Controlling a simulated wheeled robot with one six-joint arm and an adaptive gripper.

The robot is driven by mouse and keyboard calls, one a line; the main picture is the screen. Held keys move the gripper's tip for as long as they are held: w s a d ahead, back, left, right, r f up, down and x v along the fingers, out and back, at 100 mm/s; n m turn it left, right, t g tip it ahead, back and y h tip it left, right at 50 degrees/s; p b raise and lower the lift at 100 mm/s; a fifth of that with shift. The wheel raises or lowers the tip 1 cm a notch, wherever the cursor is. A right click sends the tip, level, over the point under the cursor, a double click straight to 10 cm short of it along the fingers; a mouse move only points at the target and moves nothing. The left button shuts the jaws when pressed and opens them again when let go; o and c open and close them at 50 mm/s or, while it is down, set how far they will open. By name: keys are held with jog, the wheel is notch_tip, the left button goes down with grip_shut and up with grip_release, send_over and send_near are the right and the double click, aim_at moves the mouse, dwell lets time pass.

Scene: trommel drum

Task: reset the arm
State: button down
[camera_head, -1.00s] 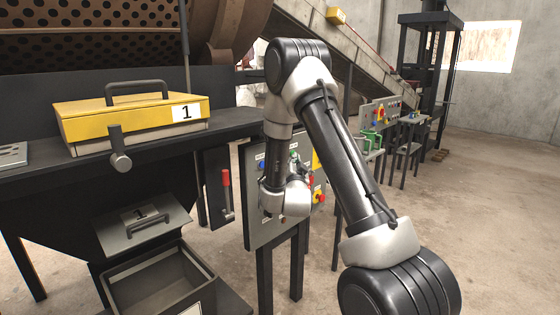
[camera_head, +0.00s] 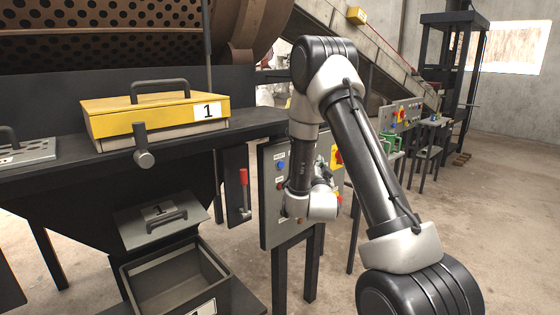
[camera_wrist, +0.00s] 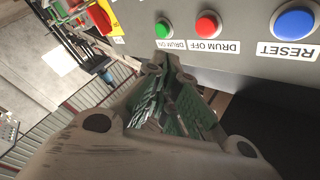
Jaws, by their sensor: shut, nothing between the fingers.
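My arm rises from the lower right in the head view and bends down in front of a grey control panel (camera_head: 272,215). My gripper (camera_wrist: 172,66) is shut and empty in the wrist view. Its fingertips appear near the panel edge, by the DRUM ON label; whether they touch the panel cannot be told. In the head view the gripper is mostly hidden behind my wrist. The wrist view shows a green DRUM ON button (camera_wrist: 164,28), a red DRUM OFF button (camera_wrist: 207,24) and a blue RESET button (camera_wrist: 294,22), with labels upside down.
A yellow lidded box marked 1 (camera_head: 150,117) sits on the dark bench at left. Below are a grey lid (camera_head: 155,222) and an open bin (camera_head: 175,280). A red-handled lever (camera_head: 244,190) stands left of the panel. Open floor lies at right.

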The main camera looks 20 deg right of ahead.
jog(key=shift+f, duration=0.1)
jog(key=s+a+f+n+g+y, duration=0.15)
jog(key=f+g, duration=0.25)
jog(key=f, duration=0.4)
jog(key=s+a+f+n+g+y, duration=0.1)
jog(key=a+f+n+g+y, duration=0.15)
jog(key=f, duration=0.45)
jog(key=s+a+n+g+y, duration=0.2)
jog(key=s+a+g+y, duration=0.1)
jog(key=s+g, duration=0.25)
jog(key=s+a+r+n, duration=0.1)
jog(key=s+r+n, duration=0.2)
jog(key=s+r, duration=1)
jog(key=s+a+r+n+g+y, duration=0.1)
jog(key=s+a+r+n, duration=0.1)
jog(key=s+r, duration=1)
jog(key=s+n, duration=0.1)
jog(key=s, duration=0.4)
jog(key=shift+s+a+r, duration=0.15)
jog(key=shift+a+r, duration=0.1)
jog(key=shift+r, duration=0.15)
jog(key=shift+g, duration=0.3)
